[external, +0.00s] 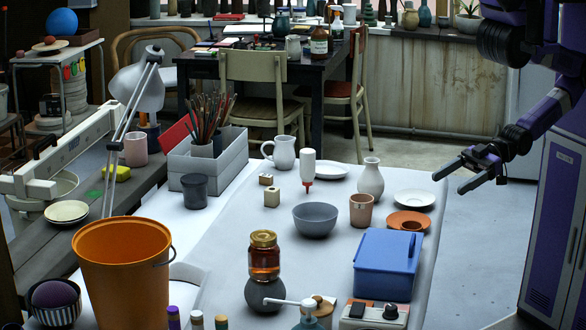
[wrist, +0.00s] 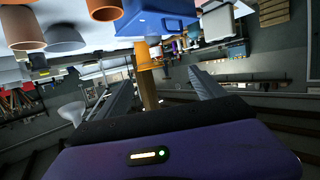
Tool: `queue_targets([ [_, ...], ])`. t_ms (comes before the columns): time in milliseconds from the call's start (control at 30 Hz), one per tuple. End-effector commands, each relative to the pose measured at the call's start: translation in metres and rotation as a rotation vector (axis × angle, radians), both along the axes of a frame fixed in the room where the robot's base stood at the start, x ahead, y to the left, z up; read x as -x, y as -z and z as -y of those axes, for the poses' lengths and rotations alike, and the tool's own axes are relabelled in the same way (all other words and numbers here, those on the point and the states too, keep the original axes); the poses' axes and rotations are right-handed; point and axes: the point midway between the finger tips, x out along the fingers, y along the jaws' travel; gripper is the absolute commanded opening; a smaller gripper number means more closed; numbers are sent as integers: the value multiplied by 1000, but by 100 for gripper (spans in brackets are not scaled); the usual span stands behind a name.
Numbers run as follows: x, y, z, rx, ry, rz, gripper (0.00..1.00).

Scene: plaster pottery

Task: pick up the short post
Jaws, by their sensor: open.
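Two small beige blocks stand on the white table, left of the middle in the external view. The rear block (external: 266,179) looks shorter and the front block (external: 271,196) a little taller; each has a small dark mark on top. I take the rear one as the short post, but cannot be sure. My gripper (external: 450,182) is open and empty, in the air off the table's right edge, well to the right of both blocks. In the wrist view my two fingers stand apart (wrist: 160,72) with nothing held between them. I cannot make out either block there.
Between the blocks and my gripper stand a white squeeze bottle (external: 308,168), grey bowl (external: 314,220), white vase (external: 370,179), terracotta cup (external: 361,211), white plate (external: 414,199) and orange saucer (external: 398,219). A blue box (external: 385,265) is nearer. A white pitcher (external: 284,153) stands behind the blocks.

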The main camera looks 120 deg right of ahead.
Motion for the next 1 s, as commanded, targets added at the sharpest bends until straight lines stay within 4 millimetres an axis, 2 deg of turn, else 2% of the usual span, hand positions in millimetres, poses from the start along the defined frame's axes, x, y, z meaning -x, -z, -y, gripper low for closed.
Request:
queue_targets([
  [33,0,0,0,0,0,0,67],
  [100,0,0,0,0,0,0,58],
  [433,-1,0,2,0,14,2,58],
  [567,-22,-7,15,1,87,69,58],
  [767,-78,-12,58,23,254,215,58],
  [867,-104,-7,88,36,337,254,58],
  [1000,-139,1,137,56,447,284,58],
])
